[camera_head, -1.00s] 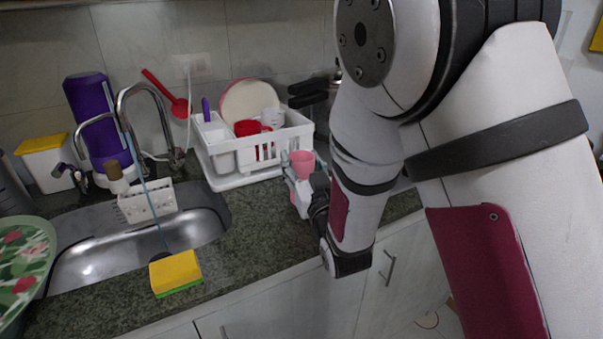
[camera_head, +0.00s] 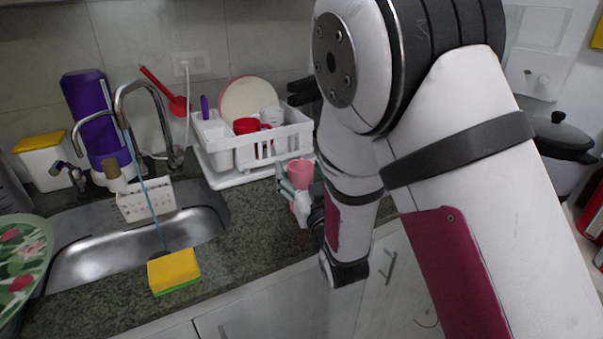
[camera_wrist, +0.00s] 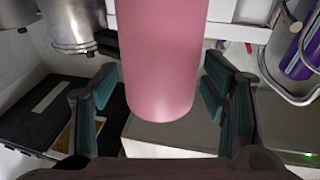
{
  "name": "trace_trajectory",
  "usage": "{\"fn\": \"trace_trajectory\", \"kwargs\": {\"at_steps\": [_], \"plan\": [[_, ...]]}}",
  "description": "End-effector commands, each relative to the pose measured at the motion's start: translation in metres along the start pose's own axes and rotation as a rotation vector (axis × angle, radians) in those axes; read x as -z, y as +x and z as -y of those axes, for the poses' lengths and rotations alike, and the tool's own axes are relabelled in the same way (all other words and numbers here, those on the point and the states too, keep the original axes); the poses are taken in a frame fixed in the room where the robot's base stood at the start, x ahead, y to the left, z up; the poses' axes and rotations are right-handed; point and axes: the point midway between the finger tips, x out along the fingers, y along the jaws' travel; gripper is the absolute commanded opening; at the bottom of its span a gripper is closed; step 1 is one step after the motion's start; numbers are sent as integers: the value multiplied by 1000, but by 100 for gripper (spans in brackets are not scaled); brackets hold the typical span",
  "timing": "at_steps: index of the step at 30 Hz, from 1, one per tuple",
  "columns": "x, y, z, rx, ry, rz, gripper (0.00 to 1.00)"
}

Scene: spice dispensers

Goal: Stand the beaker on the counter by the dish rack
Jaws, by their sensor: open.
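The pink beaker (camera_head: 300,174) stands at the right of the dish rack's front, over the counter (camera_head: 262,215). In the wrist view the beaker (camera_wrist: 160,60) is large and sits between the two teal-padded fingers of my gripper (camera_wrist: 160,95), with a gap on each side. My gripper (camera_head: 290,188) is open around the beaker in the head view. The white dish rack (camera_head: 248,178) stands on the counter just behind and left of the beaker. The beaker's base is partly hidden by my gripper in the head view, so its contact with the counter is hard to see.
The rack holds a red mug (camera_head: 246,126), a white cup and a plate (camera_head: 248,98). The sink (camera_head: 140,255) is to the left, with a yellow and green sponge (camera_head: 174,271) at its front edge. Bare counter lies between sponge and rack. A dark pot (camera_head: 560,150) stands at right.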

Motion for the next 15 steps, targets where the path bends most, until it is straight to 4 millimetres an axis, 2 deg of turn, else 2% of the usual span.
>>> {"fn": "trace_trajectory", "kwargs": {"at_steps": [5, 15], "plan": [[4, -2, 0, 0, 0, 1, 67], [3, -68, 0, -1, -1, 7, 67]]}}
